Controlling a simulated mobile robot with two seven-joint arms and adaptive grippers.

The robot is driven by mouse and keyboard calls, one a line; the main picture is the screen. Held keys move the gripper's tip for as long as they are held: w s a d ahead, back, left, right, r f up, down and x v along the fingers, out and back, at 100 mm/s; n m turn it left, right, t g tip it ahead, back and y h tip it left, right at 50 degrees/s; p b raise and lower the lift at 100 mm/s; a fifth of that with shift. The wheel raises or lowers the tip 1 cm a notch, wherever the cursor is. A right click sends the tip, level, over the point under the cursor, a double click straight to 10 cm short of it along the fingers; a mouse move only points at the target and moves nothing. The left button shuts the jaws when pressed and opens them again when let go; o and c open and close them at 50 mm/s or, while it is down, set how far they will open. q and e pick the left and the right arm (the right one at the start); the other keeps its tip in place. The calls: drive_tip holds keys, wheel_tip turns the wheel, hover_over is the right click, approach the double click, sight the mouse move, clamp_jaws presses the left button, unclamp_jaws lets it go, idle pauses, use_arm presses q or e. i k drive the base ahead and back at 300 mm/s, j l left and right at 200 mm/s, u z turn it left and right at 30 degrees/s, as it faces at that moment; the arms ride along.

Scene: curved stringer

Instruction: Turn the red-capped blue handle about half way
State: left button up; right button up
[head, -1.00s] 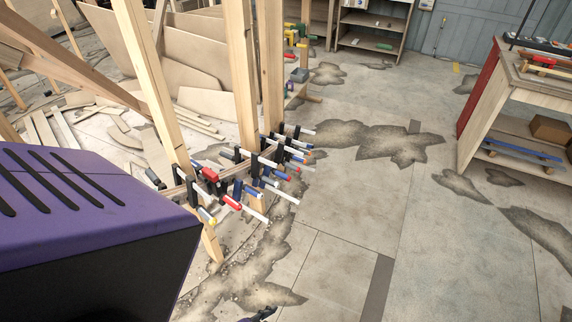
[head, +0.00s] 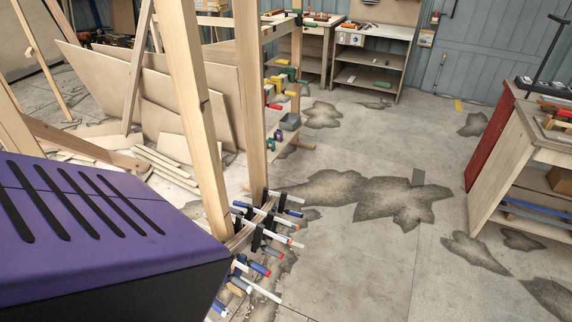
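A cluster of bar clamps with coloured handles (head: 262,236) sits on a curved wooden piece at the foot of the upright posts, low in the head view. One blue handle with a red end (head: 259,268) points to the lower right, among several similar handles. The handles are small and overlap, so I cannot tell how far it is turned. The nearest clamps are partly hidden by the purple body in front. Neither of my grippers is in view.
Tall wooden posts (head: 198,110) rise beside the clamps. Leaning boards (head: 195,95) and offcuts lie behind, at left. A workbench (head: 530,165) stands at right, and shelves (head: 372,55) stand at the back. The stained floor (head: 370,270) between is clear.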

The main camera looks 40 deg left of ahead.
sight(255, 266)
drive_tip(key=i+z, duration=0.5)
drive_tip(key=i, duration=0.2)
drive_tip(key=i+j+z, duration=0.15)
drive_tip(key=i+z, duration=0.35)
drive_tip(key=i, duration=0.2)
drive_tip(key=i+z, duration=0.45)
drive_tip(key=i, duration=0.55)
drive_tip(key=u, duration=3.7)
drive_tip(key=i+u, duration=0.25)
drive_tip(key=u, duration=0.15)
drive_tip(key=i+u, duration=0.2)
drive_tip(key=u, duration=0.25)
